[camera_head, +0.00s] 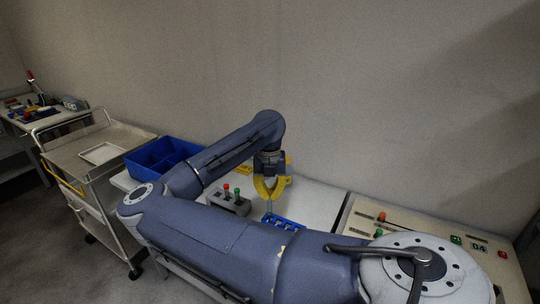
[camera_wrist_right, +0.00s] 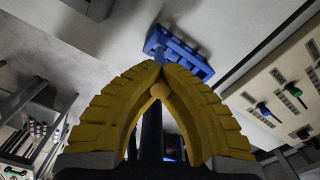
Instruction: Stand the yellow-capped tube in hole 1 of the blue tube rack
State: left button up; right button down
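My right gripper (camera_head: 270,190) has yellow fingers that point down above the bench. In the right wrist view its fingertips (camera_wrist_right: 161,66) close together around the yellow-capped tube (camera_wrist_right: 160,90), whose rounded yellow cap shows between the fingers. A pale tube body hangs below the fingers in the head view. The blue tube rack (camera_head: 288,224) lies just below and right of the fingertips, partly hidden by my arm. It also shows beyond the fingertips in the right wrist view (camera_wrist_right: 193,63). Whether the tube's lower end touches the rack cannot be told. My left gripper is not in view.
A grey block (camera_head: 240,207) with red- and green-capped tubes stands left of the rack. A blue divided bin (camera_head: 160,157) is further left, beside a metal cart (camera_head: 85,155). A control panel (camera_head: 400,222) with knobs lies to the right. The wall is behind.

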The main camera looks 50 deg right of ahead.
aim_at(270, 215)
jog(key=shift+f, duration=3.1)
jog(key=c, duration=1.5)
grip_release()
jog(key=shift+r, duration=6)
